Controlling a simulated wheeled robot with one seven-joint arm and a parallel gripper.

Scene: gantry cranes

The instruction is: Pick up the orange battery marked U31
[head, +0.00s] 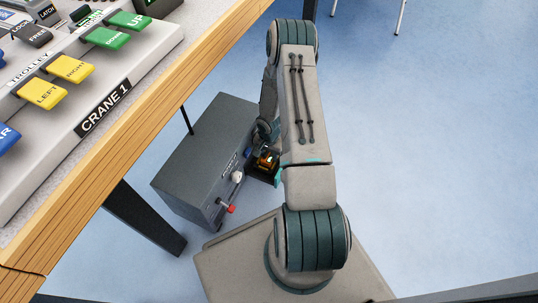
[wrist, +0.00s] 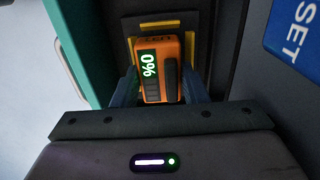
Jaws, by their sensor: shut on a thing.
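An orange battery (wrist: 173,55) with a dark grip strip and a green display reading 0% is in the wrist view. It sits in a dark bay (wrist: 122,28) with yellow strips behind it. My gripper (wrist: 163,85) has a blue-grey finger on each side of the battery and is shut on it. In the head view the orange battery (head: 267,160) shows small beside a grey cabinet (head: 205,150); my arm hides most of my gripper there.
A blue panel lettered SET (wrist: 295,35) is close on the right in the wrist view, and a teal wall (wrist: 80,50) is on the left. A wood-edged desk (head: 150,95) bears a CRANE 1 console (head: 60,130). The blue floor (head: 440,150) at right is clear.

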